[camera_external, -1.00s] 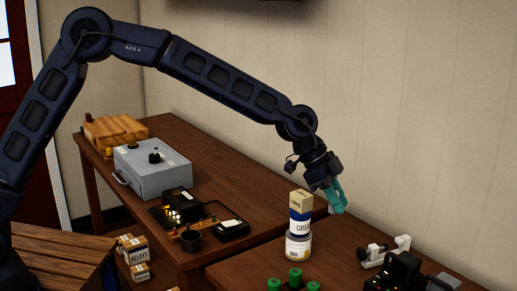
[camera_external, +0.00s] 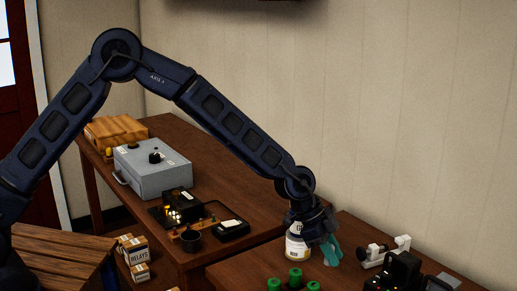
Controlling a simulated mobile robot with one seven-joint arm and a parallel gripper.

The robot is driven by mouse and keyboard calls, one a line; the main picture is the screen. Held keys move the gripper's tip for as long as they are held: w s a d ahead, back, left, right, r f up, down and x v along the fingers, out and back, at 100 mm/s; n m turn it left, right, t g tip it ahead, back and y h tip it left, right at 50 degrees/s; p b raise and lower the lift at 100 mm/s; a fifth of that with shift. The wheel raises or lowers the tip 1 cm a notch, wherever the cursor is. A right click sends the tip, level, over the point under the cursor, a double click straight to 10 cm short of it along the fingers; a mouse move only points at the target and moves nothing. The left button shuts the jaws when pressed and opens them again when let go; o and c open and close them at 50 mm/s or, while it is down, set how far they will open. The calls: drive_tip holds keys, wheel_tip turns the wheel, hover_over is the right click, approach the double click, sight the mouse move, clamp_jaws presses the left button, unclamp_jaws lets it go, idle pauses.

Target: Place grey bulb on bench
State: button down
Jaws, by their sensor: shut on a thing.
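My gripper (camera_external: 332,256), with teal fingers, is low over the right-hand wooden bench (camera_external: 246,275), just right of a stack of cans. It is shut on a small pale thing that I take to be the grey bulb; the fingers hide most of it. I cannot tell whether the bulb touches the bench top.
A white labelled can (camera_external: 297,248) stands left of my gripper; my wrist hides what is stacked on it. Green-topped parts (camera_external: 295,276) stand in front. A white clamp-like device (camera_external: 385,252) and a black device (camera_external: 402,272) are to the right. The left bench holds a grey box (camera_external: 152,168).

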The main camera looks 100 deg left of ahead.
sight(330, 282)
drive_tip(key=shift+f, duration=2.85)
drive_tip(key=c, duration=1.3)
unclamp_jaws()
drive_tip(key=shift+f, duration=0.15)
drive_tip(key=shift+o, duration=0.2)
drive_tip(key=v, duration=0.8)
